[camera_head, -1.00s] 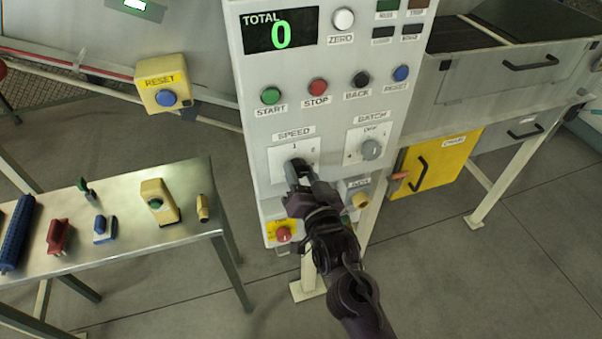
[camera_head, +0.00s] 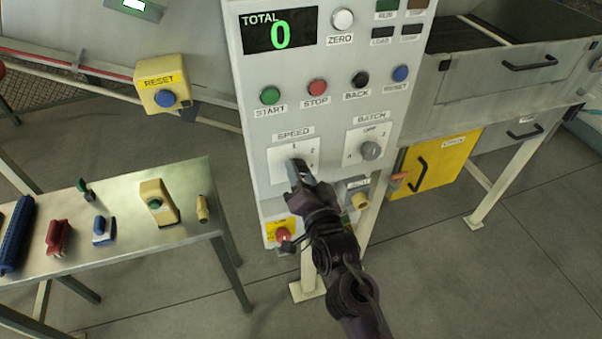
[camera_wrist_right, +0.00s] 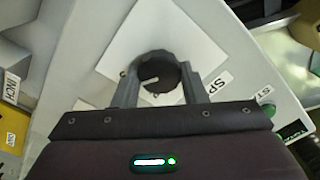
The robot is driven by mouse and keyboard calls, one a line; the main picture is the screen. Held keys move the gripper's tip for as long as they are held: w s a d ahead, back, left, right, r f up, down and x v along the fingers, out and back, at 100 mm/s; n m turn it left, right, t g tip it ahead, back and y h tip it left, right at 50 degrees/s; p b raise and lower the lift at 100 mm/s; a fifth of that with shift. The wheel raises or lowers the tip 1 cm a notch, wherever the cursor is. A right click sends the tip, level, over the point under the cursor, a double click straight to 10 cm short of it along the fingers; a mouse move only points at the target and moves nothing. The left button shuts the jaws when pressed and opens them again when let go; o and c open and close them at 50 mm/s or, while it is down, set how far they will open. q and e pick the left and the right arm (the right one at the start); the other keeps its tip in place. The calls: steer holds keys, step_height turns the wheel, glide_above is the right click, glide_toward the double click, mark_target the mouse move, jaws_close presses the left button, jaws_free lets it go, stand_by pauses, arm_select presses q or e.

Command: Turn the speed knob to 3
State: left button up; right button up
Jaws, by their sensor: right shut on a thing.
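The white speed dial plate (camera_head: 279,164) sits under the SPEED label on the grey control panel (camera_head: 250,120). Its 1 and 2 marks show in the head view; the lower marks are largely hidden by my gripper. My right gripper (camera_head: 298,170) is at the dial, shut on the black speed knob. In the right wrist view the speed knob (camera_wrist_right: 158,70) sits between the two fingers of my right gripper (camera_wrist_right: 162,88). A white pointer line shows on the knob, but no number beside it can be read there. My left gripper is not in view.
The batch knob (camera_head: 370,150) is right of the dial. Start (camera_head: 270,96), stop (camera_head: 317,87) and other buttons are above. A red button (camera_head: 284,234) on yellow and a beige knob (camera_head: 360,201) are below. A table (camera_head: 130,255) with tools stands left.

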steer(key=o, duration=1)
steer(key=shift+c, duration=0.2)
steer(key=b+v, duration=0.2)
steer(key=v, duration=0.5)
steer(key=shift+s+b, duration=0.35)
steer(key=shift+b, duration=0.05)
